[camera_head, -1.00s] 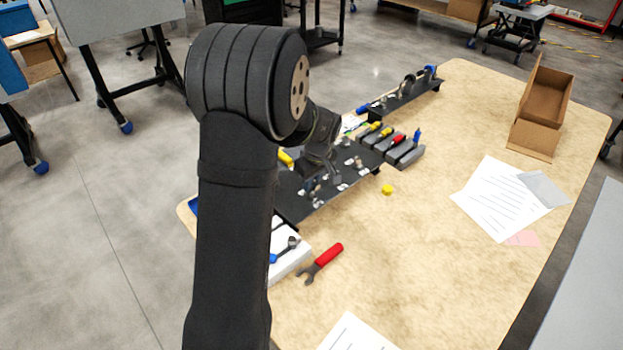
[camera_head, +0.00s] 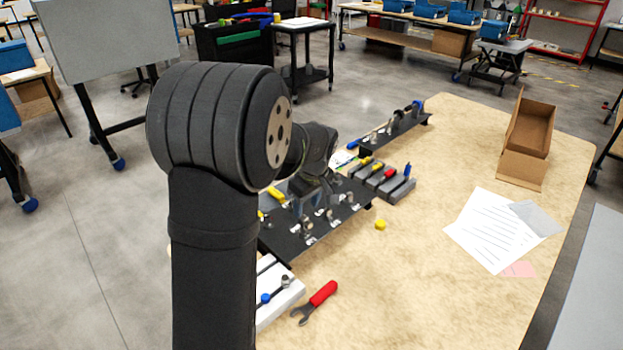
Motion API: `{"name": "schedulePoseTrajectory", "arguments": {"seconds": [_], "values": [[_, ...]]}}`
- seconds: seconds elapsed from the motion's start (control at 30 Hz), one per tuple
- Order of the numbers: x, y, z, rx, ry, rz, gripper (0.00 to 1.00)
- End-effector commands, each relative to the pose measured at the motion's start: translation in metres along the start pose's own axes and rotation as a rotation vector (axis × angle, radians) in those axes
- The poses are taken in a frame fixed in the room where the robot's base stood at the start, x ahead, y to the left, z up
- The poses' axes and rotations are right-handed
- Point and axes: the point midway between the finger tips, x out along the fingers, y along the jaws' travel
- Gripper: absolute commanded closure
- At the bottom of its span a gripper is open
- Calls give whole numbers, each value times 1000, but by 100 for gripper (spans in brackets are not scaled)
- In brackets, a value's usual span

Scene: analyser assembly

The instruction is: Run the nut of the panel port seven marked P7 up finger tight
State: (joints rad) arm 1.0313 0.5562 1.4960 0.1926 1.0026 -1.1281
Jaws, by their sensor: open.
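The black panel (camera_head: 287,243) with several small metal port fittings (camera_head: 306,226) and white labels stands on the wooden table, left of its middle. The labels are too small to read, so I cannot tell which port is P7 or see its nut clearly. My gripper (camera_head: 306,203) is over the far left part of the panel, partly hidden behind my own arm. It is open, and I see nothing held in it. I cannot tell whether its fingers are around or beside a fitting.
A red-handled wrench (camera_head: 316,302) lies in front of the panel, beside a white tray (camera_head: 284,300) with a blue-marked tool. A yellow cap (camera_head: 380,225) lies to the right. Grey holders (camera_head: 398,190) stand behind it. Papers (camera_head: 490,235) and a cardboard box (camera_head: 527,140) are farther right.

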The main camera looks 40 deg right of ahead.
Motion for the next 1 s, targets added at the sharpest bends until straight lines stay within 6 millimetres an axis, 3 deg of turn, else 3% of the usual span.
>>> {"name": "schedulePoseTrajectory", "arguments": {"seconds": [0.2, 0.4, 0.63, 1.0], "values": [[-56, 1, 0, 0, 2, 4, 55], [-91, 1, 0, 0, 2, 3, 55], [-106, 0, 0, 0, 0, 0, 55], [-107, 0, 0, 0, 0, 0, 55]]}}
